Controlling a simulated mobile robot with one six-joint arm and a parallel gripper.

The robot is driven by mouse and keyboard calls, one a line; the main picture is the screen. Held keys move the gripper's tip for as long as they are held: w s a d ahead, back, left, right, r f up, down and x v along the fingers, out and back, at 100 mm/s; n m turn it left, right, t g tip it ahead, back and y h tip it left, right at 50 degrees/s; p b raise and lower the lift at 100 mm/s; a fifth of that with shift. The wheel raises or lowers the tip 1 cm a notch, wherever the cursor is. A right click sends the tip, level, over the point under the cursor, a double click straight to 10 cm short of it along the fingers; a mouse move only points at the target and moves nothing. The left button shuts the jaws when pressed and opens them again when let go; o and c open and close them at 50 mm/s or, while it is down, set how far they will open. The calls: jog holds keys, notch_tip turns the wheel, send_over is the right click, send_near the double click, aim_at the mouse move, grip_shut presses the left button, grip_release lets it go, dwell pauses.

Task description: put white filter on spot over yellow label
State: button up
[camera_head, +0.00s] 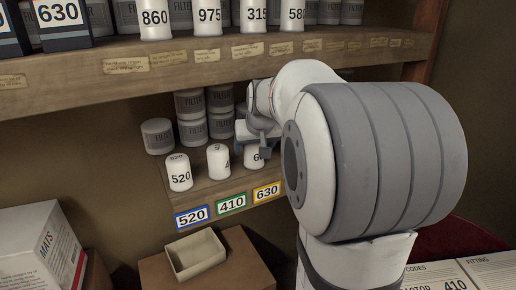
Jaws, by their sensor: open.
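Three white filters stand upright in a row on the lower shelf. The left one (180,174) reads 520, the middle one (217,163) shows a 4, and the right one (253,158) shows a 6, its other digits hidden. The yellow label (267,192) reading 630 is on the shelf's front edge, below and slightly right of the right filter. My gripper (256,142) is open, close above and beside the right filter and partly covering it. I cannot tell whether they touch. My arm hides the shelf to the right.
A blue label (191,217) reads 520 and a green label (232,204) reads 410. Grey filters (191,118) are stacked behind the white ones. The upper shelf (178,56) holds more filters and dark boxes. An empty tray (196,255) sits on a brown surface below.

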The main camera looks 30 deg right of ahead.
jog(key=b+v, duration=0.1)
jog(key=v, duration=0.9)
jog(key=s+a+f+n+g, duration=0.1)
jog(key=s+a+f, duration=0.5)
jog(key=s+f, duration=0.3)
jog(key=s+a+f+n+g+y, duration=0.1)
jog(key=s+a+f, duration=0.6)
jog(key=s, duration=0.5)
notch_tip(320, 180, down, 2)
jog(key=shift+a+f+n+g, duration=0.2)
jog(key=shift+n+g, duration=0.1)
jog(key=shift+g, duration=0.1)
